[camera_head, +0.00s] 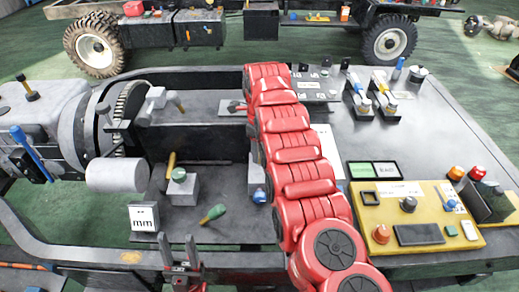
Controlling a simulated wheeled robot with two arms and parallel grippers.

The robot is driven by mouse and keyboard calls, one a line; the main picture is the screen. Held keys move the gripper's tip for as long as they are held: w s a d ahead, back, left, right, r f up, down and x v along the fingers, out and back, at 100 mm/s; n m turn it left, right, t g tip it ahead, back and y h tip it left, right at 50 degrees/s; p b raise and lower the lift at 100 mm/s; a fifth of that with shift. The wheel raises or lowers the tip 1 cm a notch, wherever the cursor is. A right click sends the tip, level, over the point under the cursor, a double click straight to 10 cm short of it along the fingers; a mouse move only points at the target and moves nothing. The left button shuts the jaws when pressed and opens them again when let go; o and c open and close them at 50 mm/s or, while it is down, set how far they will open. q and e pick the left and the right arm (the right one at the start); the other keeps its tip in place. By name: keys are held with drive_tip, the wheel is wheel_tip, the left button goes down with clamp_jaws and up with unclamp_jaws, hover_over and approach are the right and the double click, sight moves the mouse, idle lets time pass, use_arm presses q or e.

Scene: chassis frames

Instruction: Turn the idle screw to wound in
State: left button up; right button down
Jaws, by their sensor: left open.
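I cannot tell which part is the idle screw. A grey block with a green knob (179,176) stands on the grey plate, and a small blue knob (259,195) is to its right. My left gripper (178,247) is at the bottom edge, fingers pointing up, open and empty with a gap between them. It is below the block with the green knob, apart from it. My red right arm (305,180) reaches up from the bottom across the middle of the bench. Its gripper cannot be made out and the arm hides part of the bench.
A green-handled tool (213,213) lies on the plate near a white "mm" box (144,216). A grey engine (50,115) with a toothed ring stands at left. A yellow panel (415,215) with knobs is at right. The dark bench top beyond the arm has bare room.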

drive_tip(key=shift+m, duration=0.7)
drive_tip(key=shift+c, duration=1.8)
unclamp_jaws()
wheel_tip(320, 180, up, 3)
drive_tip(key=shift+r, duration=0.15)
wheel_tip(320, 180, up, 5)
drive_tip(key=shift+d+f+p, duration=0.1)
drive_tip(key=shift+p, duration=1.05)
wheel_tip(320, 180, up, 9)
drive_tip(key=p, duration=0.9)
hover_over(260, 154)
drive_tip(key=shift+r, duration=0.2)
